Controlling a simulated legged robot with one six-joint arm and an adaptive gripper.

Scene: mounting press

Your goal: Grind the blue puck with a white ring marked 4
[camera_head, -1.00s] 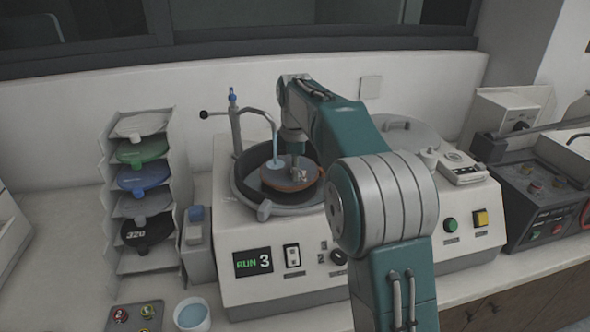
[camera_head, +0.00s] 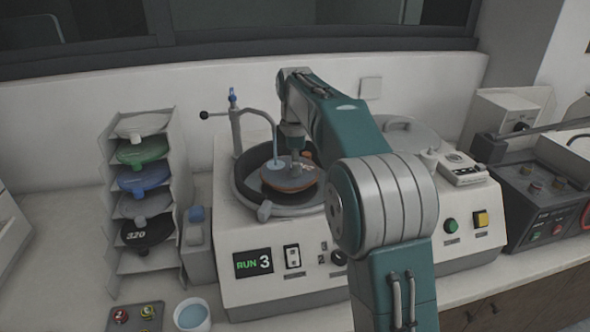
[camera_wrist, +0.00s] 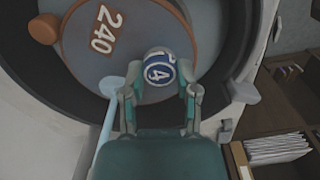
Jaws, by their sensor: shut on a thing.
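The blue puck with a white ring marked 4 (camera_wrist: 159,70) shows in the wrist view between the fingertips of my gripper (camera_wrist: 160,92), which is shut on it. The puck is over the grey grinding disc marked 240 (camera_wrist: 88,62), near its edge. I cannot tell whether its underside touches the disc. In the head view, my gripper (camera_head: 297,165) is over the disc (camera_head: 278,178) inside the dark bowl (camera_head: 242,186) of the grinder. The puck is too hidden to make out there. A water stream falls from the spout (camera_head: 262,117) onto the disc. The display (camera_head: 253,263) reads RUN 3.
A rack (camera_head: 112,200) of coloured discs stands left of the grinder, one disc (camera_head: 148,232) marked 320. A cup of blue liquid (camera_head: 192,315) and a small tray with numbered pucks (camera_head: 135,317) are at the front left. Another machine (camera_head: 540,195) stands at the right.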

